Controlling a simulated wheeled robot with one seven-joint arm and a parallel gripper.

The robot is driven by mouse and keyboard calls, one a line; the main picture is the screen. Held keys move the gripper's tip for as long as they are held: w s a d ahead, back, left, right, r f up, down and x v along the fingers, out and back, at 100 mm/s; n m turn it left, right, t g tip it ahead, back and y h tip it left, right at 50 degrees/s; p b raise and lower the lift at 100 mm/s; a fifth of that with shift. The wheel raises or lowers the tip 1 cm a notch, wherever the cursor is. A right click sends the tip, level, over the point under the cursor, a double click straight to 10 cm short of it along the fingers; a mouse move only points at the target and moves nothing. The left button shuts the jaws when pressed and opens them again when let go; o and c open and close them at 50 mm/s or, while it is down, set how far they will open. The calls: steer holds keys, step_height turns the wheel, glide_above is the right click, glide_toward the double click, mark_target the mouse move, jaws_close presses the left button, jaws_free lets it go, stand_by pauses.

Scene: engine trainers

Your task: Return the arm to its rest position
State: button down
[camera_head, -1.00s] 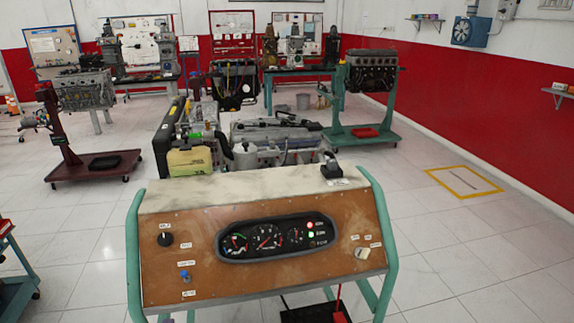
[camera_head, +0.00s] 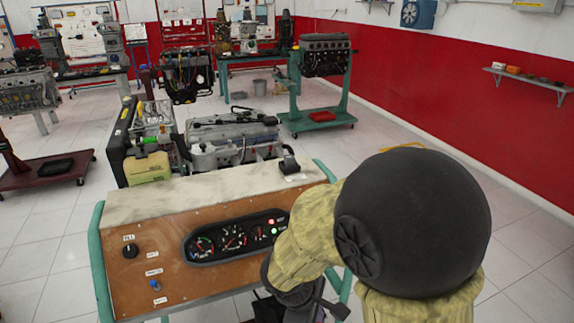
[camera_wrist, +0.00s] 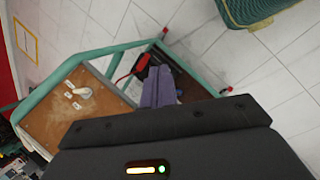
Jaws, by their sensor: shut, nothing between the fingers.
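My arm (camera_head: 415,220) shows in the head view at the lower right, with a big black joint and tan sleeves. It is bent and hides the right part of the console. Its dark end points down in front of the panel; the fingertips cannot be made out there. In the wrist view my gripper (camera_wrist: 160,75) is shut and empty, its two fingers together. It appears over the console's lower frame, beside the brown panel, touching nothing that I can make out.
The console (camera_head: 160,262) with gauges (camera_head: 235,237) and green tube frame stands close in front. A small dark lever (camera_head: 289,162) is on its top. An engine (camera_head: 232,135) stands behind it. Floor at right (camera_head: 535,225) is clear.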

steer(key=s+d+r+m+y+p, duration=0.2)
steer(key=d+r+m, duration=0.4)
steer(key=d+m, duration=0.3)
steer(key=shift+r+m+y+p, duration=0.15)
steer(key=shift+m+y+p, duration=0.65)
steer(key=shift+m, duration=1.6)
